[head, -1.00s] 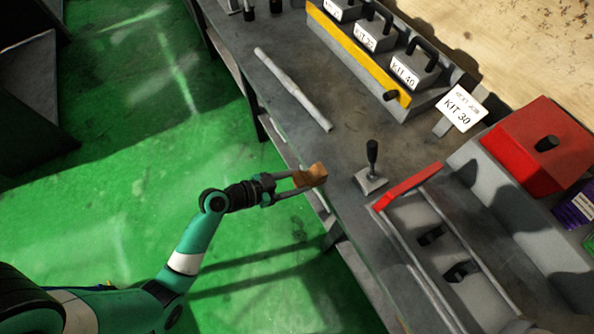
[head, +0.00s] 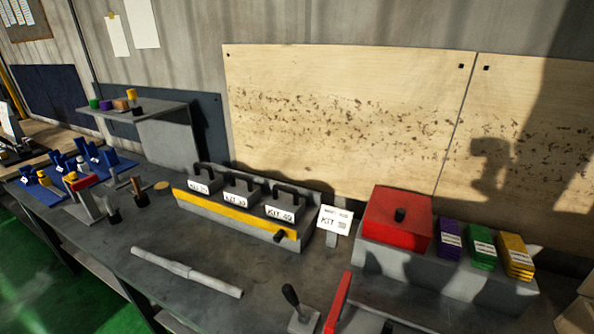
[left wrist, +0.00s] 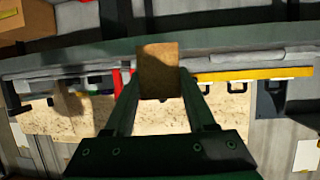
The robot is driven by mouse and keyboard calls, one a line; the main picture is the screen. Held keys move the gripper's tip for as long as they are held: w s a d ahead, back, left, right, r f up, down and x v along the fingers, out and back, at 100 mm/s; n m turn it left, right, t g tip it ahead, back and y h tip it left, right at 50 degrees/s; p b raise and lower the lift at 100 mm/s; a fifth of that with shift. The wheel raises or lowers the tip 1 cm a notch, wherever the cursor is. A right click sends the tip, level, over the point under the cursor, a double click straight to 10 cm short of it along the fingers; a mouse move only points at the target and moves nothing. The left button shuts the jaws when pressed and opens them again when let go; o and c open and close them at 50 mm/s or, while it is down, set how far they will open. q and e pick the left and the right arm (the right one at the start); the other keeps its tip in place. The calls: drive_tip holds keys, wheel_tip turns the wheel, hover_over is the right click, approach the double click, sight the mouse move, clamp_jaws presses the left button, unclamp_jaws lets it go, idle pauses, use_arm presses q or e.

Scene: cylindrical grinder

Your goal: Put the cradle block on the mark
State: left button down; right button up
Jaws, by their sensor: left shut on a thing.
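A brown block (left wrist: 159,72), the cradle block by its look, is held between the two fingers of my left gripper (left wrist: 160,92) in the left wrist view. The gripper is shut on it, and the fingers grip its sides. My left gripper and the block are outside the head view. No mark is clearly identifiable. A flat round tan spot (head: 162,185) lies on the grey bench (head: 125,262) in the head view, but I cannot tell whether it is the mark. My right gripper shows in neither view.
A stepped shaft (head: 186,271) lies along the bench front. Behind it stand a yellow-striped rack (head: 233,217) of handled kit boxes and a sign (head: 333,220). A black-handled tool (head: 300,312) and a red box (head: 397,218) are to the right. A wall shelf (head: 150,108) carries small coloured blocks.

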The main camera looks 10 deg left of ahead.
use_arm(q)
drive_tip(key=d+f+m+h, duration=0.1)
drive_tip(key=d+f+h, duration=0.1)
drive_tip(key=d, duration=0.4)
drive_tip(key=a+r+n+y, duration=0.1)
drive_tip(key=a+n+y, duration=0.1)
drive_tip(key=w+a+r+n+t+y, duration=0.1)
drive_tip(key=y, duration=0.1)
drive_tip(key=w+a+r+n+y, duration=0.1)
drive_tip(key=a+r+n+y, duration=0.1)
drive_tip(key=y, duration=0.1)
drive_tip(key=shift+w+a+n, duration=0.15)
drive_tip(key=shift+a+n, duration=0.15)
drive_tip(key=s+r+p, duration=0.3)
drive_tip(key=r+p, duration=1.3)
drive_tip(key=p, duration=0.1)
drive_tip(key=s+r+p, duration=0.3)
drive_tip(key=r+p, duration=1.3)
drive_tip(key=p, duration=0.1)
drive_tip(key=shift+s, duration=0.4)
drive_tip(key=shift+f+y, duration=0.2)
drive_tip(key=shift+y, duration=0.1)
